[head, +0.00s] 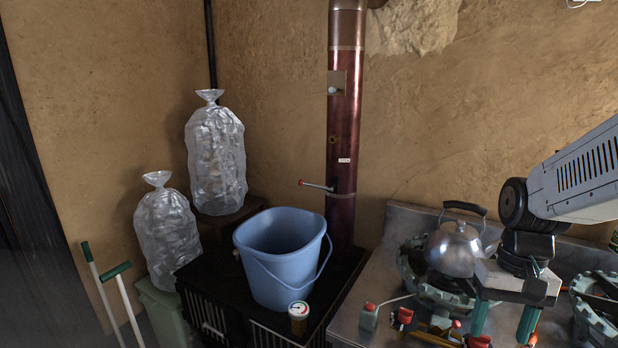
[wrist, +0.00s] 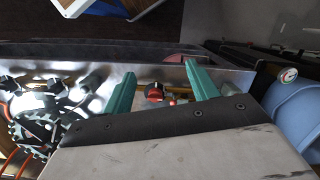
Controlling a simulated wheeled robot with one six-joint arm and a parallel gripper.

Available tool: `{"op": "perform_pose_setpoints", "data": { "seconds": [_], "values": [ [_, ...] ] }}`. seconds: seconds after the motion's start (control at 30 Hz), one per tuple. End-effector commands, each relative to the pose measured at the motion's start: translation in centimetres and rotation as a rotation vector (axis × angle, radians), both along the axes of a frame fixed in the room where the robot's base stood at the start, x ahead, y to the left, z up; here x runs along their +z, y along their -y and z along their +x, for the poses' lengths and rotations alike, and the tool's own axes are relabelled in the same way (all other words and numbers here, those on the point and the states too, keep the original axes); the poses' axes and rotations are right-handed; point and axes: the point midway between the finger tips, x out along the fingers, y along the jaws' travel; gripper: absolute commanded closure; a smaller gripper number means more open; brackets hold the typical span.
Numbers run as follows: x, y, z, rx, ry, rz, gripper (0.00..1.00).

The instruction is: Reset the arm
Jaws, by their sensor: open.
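My gripper (head: 503,322) is at the lower right of the head view, in front of the steel stove top and pointing down. Its two green fingers are apart, with nothing between them that I can see held. In the wrist view my gripper (wrist: 162,88) also shows both green fingers spread wide. A red valve knob (wrist: 155,93) shows in the gap beyond them, apart from the fingers. My grey arm comes in from the right edge of the head view and bends down at a black joint.
A metal kettle (head: 453,248) stands on a green burner (head: 411,265) just behind my gripper. A blue bucket (head: 281,262) and a small gauge (head: 298,311) are on the black stand to the left. A dark red pipe (head: 345,150) rises behind. Clear bags (head: 216,160) stand farther left.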

Motion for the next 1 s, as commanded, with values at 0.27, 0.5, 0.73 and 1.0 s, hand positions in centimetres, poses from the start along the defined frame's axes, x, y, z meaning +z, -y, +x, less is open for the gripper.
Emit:
{"op": "perform_pose_setpoints", "data": {
  "seconds": [0.27,0.5,0.73,1.0],
  "values": [
    [5.6,-5.3,-6.8,0.163,0.095,-0.053,0.41],
    [7.9,-7.4,-9.4,0.266,0.226,-0.079,0.41],
    [8.6,-8.1,-9.6,0.299,0.264,-0.081,0.41],
    [8.6,-8.1,-9.6,0.297,0.264,-0.080,0.64]
  ]
}}
